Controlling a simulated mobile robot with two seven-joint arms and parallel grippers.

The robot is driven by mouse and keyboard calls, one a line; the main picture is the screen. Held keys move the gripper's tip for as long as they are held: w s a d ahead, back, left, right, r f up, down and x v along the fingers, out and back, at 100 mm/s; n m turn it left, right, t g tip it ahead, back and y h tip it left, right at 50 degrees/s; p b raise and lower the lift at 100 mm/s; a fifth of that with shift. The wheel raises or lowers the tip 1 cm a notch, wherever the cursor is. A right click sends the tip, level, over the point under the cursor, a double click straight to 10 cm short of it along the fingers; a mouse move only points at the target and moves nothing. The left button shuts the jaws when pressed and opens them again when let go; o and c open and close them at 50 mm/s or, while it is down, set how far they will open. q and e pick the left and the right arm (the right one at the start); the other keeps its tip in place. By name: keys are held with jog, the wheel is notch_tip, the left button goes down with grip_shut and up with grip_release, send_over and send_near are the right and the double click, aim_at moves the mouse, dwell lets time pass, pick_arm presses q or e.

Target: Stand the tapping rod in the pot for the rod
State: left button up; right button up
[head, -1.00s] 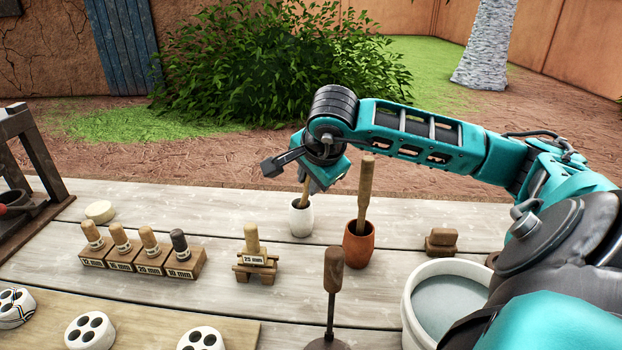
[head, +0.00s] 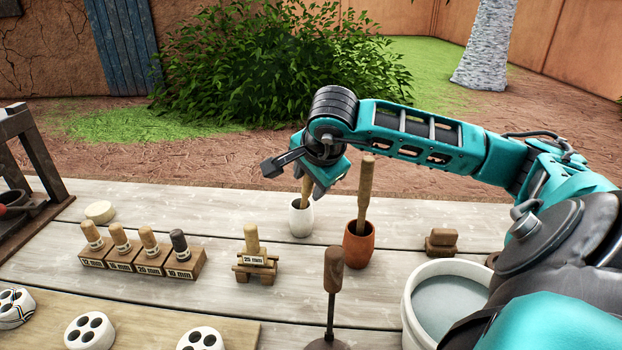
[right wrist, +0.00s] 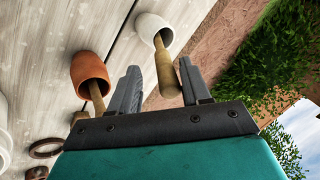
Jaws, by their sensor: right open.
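The light wooden tapping rod (head: 306,190) stands in the small white pot (head: 301,222), leaning slightly. In the right wrist view the rod (right wrist: 167,72) reaches out of the white pot (right wrist: 152,27) into the space between my fingers. My right gripper (head: 320,188) is over the white pot. In the right wrist view its fingers (right wrist: 162,82) are apart, one on each side of the rod's upper end. The head view hides the rod's top behind the gripper. My left gripper is not in view.
A terracotta pot (head: 359,247) with a thicker wooden handle (head: 366,195) stands right beside the white pot. Labelled tools in a wooden block (head: 145,262), a single tool on a stand (head: 254,260), a dark upright handle (head: 333,270) and a water bucket (head: 411,305) are nearer.

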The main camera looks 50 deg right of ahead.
jog(key=p+v, duration=0.1)
jog(key=v, duration=1.1)
jog(key=shift+r, duration=0.3)
